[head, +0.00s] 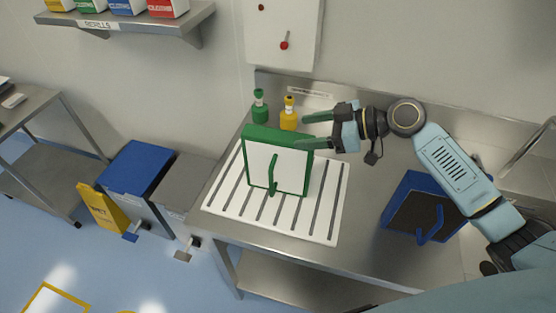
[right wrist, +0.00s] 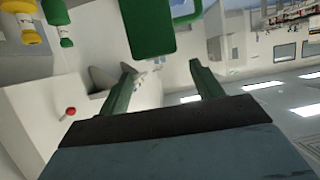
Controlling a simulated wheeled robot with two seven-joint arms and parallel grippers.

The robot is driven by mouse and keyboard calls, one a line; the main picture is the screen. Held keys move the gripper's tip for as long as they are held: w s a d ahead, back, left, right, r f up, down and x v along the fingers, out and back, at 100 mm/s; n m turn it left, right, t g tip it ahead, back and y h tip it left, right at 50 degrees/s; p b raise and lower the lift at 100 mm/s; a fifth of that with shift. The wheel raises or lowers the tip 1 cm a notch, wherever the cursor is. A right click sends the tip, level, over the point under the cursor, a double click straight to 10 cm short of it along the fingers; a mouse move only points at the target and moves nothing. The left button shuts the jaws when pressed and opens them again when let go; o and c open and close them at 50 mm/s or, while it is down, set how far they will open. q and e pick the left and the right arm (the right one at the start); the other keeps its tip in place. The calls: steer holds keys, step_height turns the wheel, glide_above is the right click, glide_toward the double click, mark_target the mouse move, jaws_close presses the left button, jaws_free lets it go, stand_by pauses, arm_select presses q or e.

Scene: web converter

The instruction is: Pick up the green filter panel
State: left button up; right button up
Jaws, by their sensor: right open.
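The green filter panel (head: 276,165) stands upright on a white slotted rack on the steel counter. It has a green frame, a white face and a green handle (head: 272,175) on the front. My right gripper (head: 304,131) is open and empty, its green fingers beside and above the panel's top right corner. In the right wrist view, part of a green frame (right wrist: 150,30) shows beyond the two fingers (right wrist: 160,85), with nothing between them. My left gripper is not in view.
The slotted rack (head: 325,220) lies under the panel. A green bottle (head: 260,108) and a yellow bottle (head: 289,118) stand behind it. A blue-framed dark panel (head: 421,208) leans at the sink on the right. Bare counter lies between rack and blue panel.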

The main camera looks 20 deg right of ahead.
mark_target(284, 135)
steer(key=shift+p+x, duration=0.6)
steer(key=shift+x, duration=0.4)
steer(key=x, duration=0.2)
steer(key=shift+a+f+p, duration=0.2)
steer(key=shift+p, duration=0.15)
steer(key=shift+w+a+f, duration=0.15)
steer(key=shift+a, duration=0.1)
steer(key=shift+f, duration=0.1)
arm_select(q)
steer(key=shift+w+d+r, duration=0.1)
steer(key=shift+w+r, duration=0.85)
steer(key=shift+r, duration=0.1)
arm_select(e)
jaws_close()
